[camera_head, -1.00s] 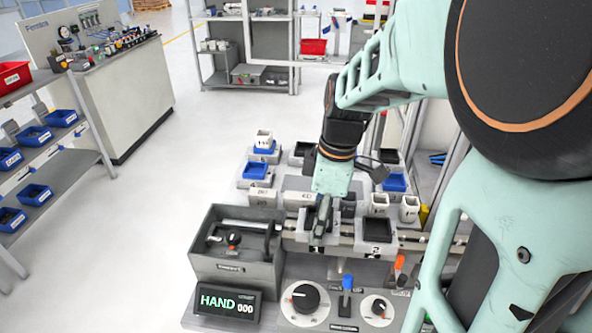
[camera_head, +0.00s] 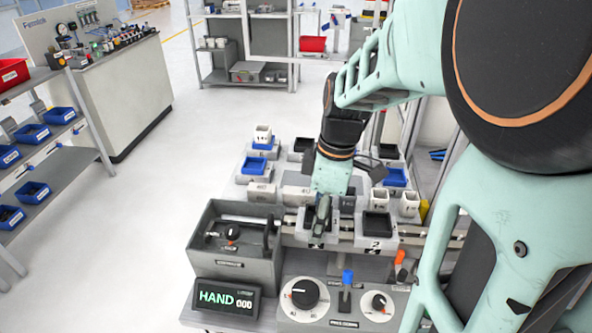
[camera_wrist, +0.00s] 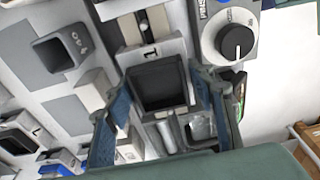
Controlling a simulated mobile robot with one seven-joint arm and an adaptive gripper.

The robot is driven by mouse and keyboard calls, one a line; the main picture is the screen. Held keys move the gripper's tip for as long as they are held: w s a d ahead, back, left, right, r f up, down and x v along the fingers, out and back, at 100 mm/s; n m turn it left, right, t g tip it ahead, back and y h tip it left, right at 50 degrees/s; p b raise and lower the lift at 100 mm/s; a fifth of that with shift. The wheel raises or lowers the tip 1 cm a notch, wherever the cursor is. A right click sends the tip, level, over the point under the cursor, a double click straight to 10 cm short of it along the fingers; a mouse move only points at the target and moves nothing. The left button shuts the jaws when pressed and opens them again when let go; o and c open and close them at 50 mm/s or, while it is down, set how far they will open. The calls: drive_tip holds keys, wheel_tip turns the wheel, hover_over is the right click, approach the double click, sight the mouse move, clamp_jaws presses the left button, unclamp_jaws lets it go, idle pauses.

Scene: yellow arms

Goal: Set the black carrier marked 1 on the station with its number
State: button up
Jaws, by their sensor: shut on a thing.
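My gripper (camera_head: 322,222) points down at the station marked 1 (camera_head: 302,239) on the rail, behind the control panel. In the wrist view its fingers (camera_wrist: 165,105) stand on both sides of a black open-topped carrier (camera_wrist: 160,84) and are shut on it. The carrier (camera_head: 308,221) is partly hidden by a finger in the head view. It is at the station, and a "1" mark shows on the pale plate (camera_wrist: 150,51) beside it. I cannot tell whether it rests fully on the station. Another black carrier (camera_head: 377,225) sits on the station marked 2 (camera_head: 378,243).
A grey box with a knob (camera_head: 236,255) stands close left of the gripper. A HAND display (camera_head: 227,299) and a dial panel (camera_head: 330,305) lie in front. White cups (camera_head: 409,204), blue carriers (camera_head: 254,167) and other black carriers (camera_head: 303,146) stand behind and around.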

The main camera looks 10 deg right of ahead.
drive_tip(key=o, duration=1.5)
drive_tip(key=shift+r+p, duration=2.7)
drive_tip(key=shift+r, duration=0.85)
